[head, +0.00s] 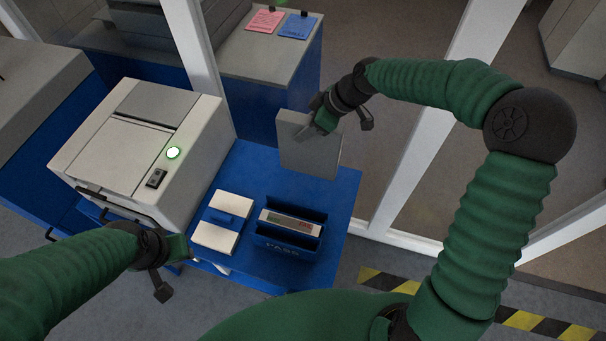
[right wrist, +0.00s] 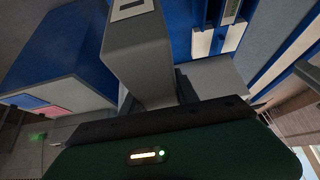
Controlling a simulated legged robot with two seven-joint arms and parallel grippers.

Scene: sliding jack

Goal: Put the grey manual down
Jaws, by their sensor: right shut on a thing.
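The grey manual (head: 312,155) is a flat grey slab held upright or nearly so at the far right corner of the blue table (head: 340,205). My right gripper (head: 313,125) is shut on its upper part. In the right wrist view the manual (right wrist: 140,62) extends away from the jaws, with a dark-framed pale label near its far end. Whether its lower edge touches the table is unclear. My left gripper (head: 172,262) is low at the left, near the table's front left edge, apart from the manual; its jaws are not clear.
A blue tray marked PASS (head: 287,250) holds a pale item with coloured marks. A white machine with a green light (head: 140,145) stands left. Behind are a blue cabinet (head: 270,50) and white posts.

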